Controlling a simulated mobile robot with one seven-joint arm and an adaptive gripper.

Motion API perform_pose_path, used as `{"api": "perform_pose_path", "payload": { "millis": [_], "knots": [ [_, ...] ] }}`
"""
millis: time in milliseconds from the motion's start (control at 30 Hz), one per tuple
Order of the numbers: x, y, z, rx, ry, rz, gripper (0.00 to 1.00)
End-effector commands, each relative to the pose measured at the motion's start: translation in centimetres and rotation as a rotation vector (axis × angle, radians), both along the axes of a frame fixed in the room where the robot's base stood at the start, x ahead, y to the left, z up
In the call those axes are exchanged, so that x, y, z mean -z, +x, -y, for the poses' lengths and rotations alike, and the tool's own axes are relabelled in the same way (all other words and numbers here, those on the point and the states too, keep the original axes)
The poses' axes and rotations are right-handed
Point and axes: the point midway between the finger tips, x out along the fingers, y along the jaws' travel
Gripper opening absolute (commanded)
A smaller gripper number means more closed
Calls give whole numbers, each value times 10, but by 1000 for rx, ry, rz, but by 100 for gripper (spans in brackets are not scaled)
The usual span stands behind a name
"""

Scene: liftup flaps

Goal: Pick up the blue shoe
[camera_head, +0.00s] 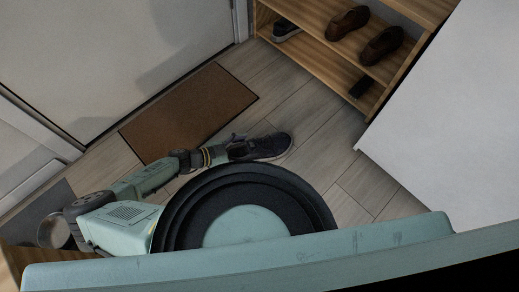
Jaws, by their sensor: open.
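The blue shoe (268,147), dark navy with a pale sole edge, lies on the wooden floor just right of the brown doormat, its toe pointing right. My gripper (236,146) is open at the shoe's left end, and its fingertips overlap that end in the view. The fingers are small and dark here, so I cannot tell whether they touch the shoe or straddle it. Part of the shoe's left end is hidden by the gripper.
A wooden shoe rack (318,52) at the top holds brown shoes (347,22) and a dark shoe (286,29). The brown doormat (190,112) lies before a white door (110,50). A large white panel (450,120) stands at right. Bare floor (325,150) is free right of the shoe.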

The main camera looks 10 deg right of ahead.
Motion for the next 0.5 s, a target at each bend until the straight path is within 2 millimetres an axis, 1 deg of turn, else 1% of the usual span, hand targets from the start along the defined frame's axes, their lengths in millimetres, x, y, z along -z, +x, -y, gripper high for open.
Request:
{"api": "perform_pose_path", "payload": {
  "millis": [167,500],
  "knots": [
    [-1,0,0,-1,0,0,76],
    [-1,0,-1,-1,0,0,53]
  ]
}}
